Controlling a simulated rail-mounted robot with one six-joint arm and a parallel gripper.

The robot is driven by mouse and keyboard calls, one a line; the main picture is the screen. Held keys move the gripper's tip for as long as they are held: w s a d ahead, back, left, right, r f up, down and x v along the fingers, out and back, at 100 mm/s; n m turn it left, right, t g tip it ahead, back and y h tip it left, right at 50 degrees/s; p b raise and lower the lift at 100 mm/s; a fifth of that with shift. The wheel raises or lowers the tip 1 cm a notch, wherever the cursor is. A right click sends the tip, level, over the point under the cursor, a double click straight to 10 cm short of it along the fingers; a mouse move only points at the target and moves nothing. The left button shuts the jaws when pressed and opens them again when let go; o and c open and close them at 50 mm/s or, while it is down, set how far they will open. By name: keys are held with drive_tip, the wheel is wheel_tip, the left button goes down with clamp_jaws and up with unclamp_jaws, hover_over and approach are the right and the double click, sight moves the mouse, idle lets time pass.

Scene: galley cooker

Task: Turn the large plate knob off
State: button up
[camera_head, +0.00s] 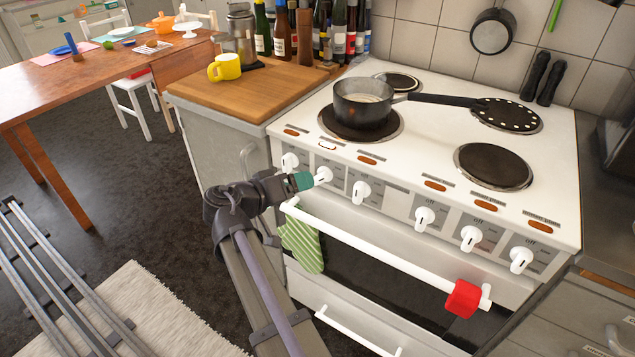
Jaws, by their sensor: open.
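The cooker front (395,207) carries a row of several white knobs. The second knob from the left (324,176) is right beside the teal fingertips of my gripper (303,181). My gripper is open and comes at this knob from the left; I cannot tell whether the fingers touch it. The leftmost knob (290,160) and the third knob (361,191) stand on either side. The label above the second knob (327,146) looks paler than the orange-brown ones. The knob labels are too small to read, so I cannot tell which is the large plate knob.
A pan (364,103) sits on the front left plate, its handle pointing right. Below the knobs runs the white oven rail (385,252), with a green striped cloth (302,243) and a red item (463,299) on it. A wooden counter (240,92) with a yellow mug (224,67) is left.

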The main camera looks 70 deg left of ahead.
sight(317, 181)
drive_tip(key=b+x, duration=0.1)
drive_tip(key=x, duration=0.6)
drive_tip(key=shift+w+f, duration=0.1)
drive_tip(key=shift+w, duration=0.05)
drive_tip(key=shift+c, duration=0.4)
drive_tip(key=c, duration=0.9)
drive_tip(key=shift+o, duration=0.3)
drive_tip(key=shift+b, duration=0.4)
drive_tip(key=n, duration=0.1)
drive_tip(key=n+t+b, duration=0.1)
drive_tip(key=n+h+b, duration=0.1)
drive_tip(key=shift+f+n+t, duration=0.25)
drive_tip(key=shift+n+t, duration=0.05)
drive_tip(key=shift+t, duration=0.1)
drive_tip(key=shift+r+n+t+b, duration=0.1)
drive_tip(key=shift+n+t+b, duration=0.8)
drive_tip(key=shift+n+b, duration=0.65)
drive_tip(key=shift+n, duration=0.35)
